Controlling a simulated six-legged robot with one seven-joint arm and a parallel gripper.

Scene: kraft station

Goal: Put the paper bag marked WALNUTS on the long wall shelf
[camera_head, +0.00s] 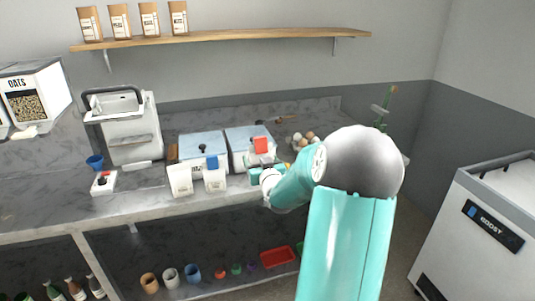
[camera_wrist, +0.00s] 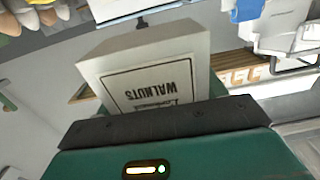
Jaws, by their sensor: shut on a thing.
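The pale paper bag marked WALNUTS (camera_wrist: 150,72) fills the middle of the wrist view, its label upside down. My gripper (camera_wrist: 158,118) is shut on it, with the dark jaw edge across the bag's near end. In the head view my gripper (camera_head: 257,173) is over the counter's front part, beside a pale bag with a red clip (camera_head: 261,147). Whether the held bag touches the counter is hard to tell. The long wooden wall shelf (camera_head: 235,37) is high on the back wall, with several brown bags (camera_head: 120,20) at its left end.
The shelf is bare from its middle to its right end. On the counter (camera_head: 140,203) stand two pale bags, one plain (camera_head: 180,179) and one with a blue clip (camera_head: 215,176), near blue-lidded bins (camera_head: 203,145). A bowl of eggs (camera_head: 303,139) is behind my arm. A white chest (camera_head: 490,225) stands right.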

